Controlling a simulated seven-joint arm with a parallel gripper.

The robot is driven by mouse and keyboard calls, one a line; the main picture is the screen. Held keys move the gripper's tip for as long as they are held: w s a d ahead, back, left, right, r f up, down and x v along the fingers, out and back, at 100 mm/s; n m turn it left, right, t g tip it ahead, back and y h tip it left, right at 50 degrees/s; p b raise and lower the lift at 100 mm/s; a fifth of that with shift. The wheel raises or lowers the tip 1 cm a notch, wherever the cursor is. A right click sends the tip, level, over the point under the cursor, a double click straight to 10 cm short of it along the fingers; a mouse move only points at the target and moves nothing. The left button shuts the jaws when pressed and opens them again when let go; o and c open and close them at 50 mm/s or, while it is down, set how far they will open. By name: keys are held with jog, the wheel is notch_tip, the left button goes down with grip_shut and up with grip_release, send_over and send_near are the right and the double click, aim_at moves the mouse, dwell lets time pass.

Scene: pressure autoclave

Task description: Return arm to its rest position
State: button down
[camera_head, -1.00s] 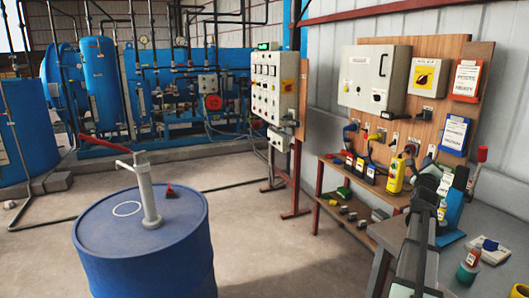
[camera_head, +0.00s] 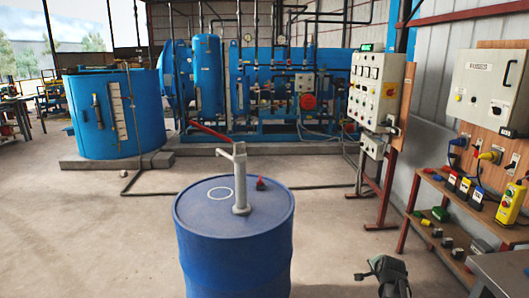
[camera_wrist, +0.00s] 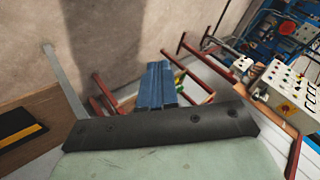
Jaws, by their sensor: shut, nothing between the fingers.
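My gripper (camera_wrist: 159,70) shows in the wrist view as two blue-grey fingers side by side, pressed together with nothing between them. They point away from the camera over the concrete floor, with red bench legs behind them. In the head view a dark grey part of my arm shows at the bottom edge, right of the blue drum (camera_head: 235,240). The fingers cannot be made out in that view. The drum stands upright with a grey hand pump (camera_head: 240,180) on its lid.
A wooden shelf bench (camera_head: 455,205) with several devices stands along the right wall, a grey table corner (camera_head: 500,272) in front of it. A control panel (camera_head: 377,92) is on a red stand. Blue tanks (camera_head: 115,115) stand at the back. The floor left of the drum is clear.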

jog(key=s+a+f+n+g+y, duration=0.1)
jog(key=s+a+f+n+g, duration=0.2)
jog(key=s+a+f+n, duration=0.45)
jog(key=s+a+f+n+g, duration=0.25)
jog(key=s+a, duration=0.25)
jog(key=a, duration=0.6)
jog(key=s+a+f+n+g+y, duration=0.1)
jog(key=s+a+f+n+g, duration=0.2)
jog(key=s+a+f+n, duration=0.45)
jog(key=s+f+m+g, duration=0.1)
jog(key=s+f+g, duration=0.1)
jog(key=s+f, duration=0.4)
jog(key=s+f+m+g, duration=0.1)
jog(key=s+f, duration=0.5)
jog(key=s, duration=0.6)
jog(key=s+f+m+g, duration=0.1)
jog(key=s+f+g, duration=0.3)
jog(key=s+f, duration=0.3)
jog(key=s, duration=0.3)
jog(key=shift+a, duration=0.25)
